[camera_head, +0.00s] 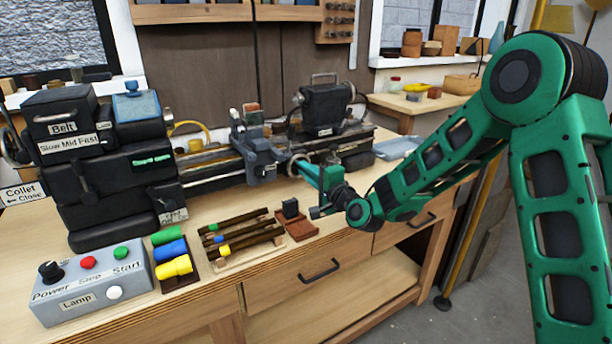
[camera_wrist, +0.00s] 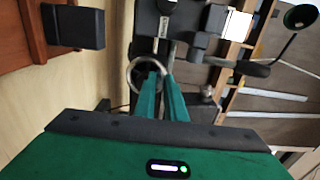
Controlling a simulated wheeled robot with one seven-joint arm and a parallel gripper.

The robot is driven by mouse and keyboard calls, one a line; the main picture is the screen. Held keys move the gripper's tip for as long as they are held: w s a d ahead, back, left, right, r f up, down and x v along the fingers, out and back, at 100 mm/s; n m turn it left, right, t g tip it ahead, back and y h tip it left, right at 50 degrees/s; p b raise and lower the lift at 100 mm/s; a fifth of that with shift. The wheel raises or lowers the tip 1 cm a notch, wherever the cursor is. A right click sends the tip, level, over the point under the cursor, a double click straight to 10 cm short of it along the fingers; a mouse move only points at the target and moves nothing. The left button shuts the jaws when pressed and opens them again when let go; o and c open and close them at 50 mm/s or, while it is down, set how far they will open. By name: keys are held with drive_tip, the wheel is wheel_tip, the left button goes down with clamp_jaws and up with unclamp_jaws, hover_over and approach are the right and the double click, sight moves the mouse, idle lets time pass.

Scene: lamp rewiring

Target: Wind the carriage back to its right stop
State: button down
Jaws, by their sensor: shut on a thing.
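The carriage (camera_head: 258,152) is a blue-grey block on the lathe bed, between the dark headstock at left and the tailstock at right. Its silver ring-shaped handwheel (camera_head: 292,165) faces the front of the bench. My gripper (camera_head: 303,168) reaches in from the right and is shut on the handwheel. In the wrist view, my green fingers (camera_wrist: 161,77) meet at the wheel's rim (camera_wrist: 131,77); the exact grip point is partly hidden by them. I cannot pick out the right stop.
The tailstock (camera_head: 327,107) stands right of the carriage. Below the bed are a rack of dark rods (camera_head: 240,238), a brown tray (camera_head: 299,227) with a black block, and coloured pieces (camera_head: 172,266). A control box (camera_head: 92,284) sits at front left. Bare bench lies between.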

drive_tip(key=shift+w+d+r, duration=0.35)
drive_tip(key=shift+r, duration=0.2)
drive_tip(key=c, duration=2.5)
unclamp_jaws()
drive_tip(key=shift+w+d+r, duration=0.1)
drive_tip(key=shift+w+d, duration=0.35)
drive_tip(key=shift+d, duration=0.2)
drive_tip(key=shift+c, duration=0.2)
drive_tip(key=o, duration=0.5)
drive_tip(key=shift+o, duration=0.6)
drive_tip(key=shift+s+f, duration=0.15)
drive_tip(key=shift+f, duration=0.05)
drive_tip(key=v, duration=0.7)
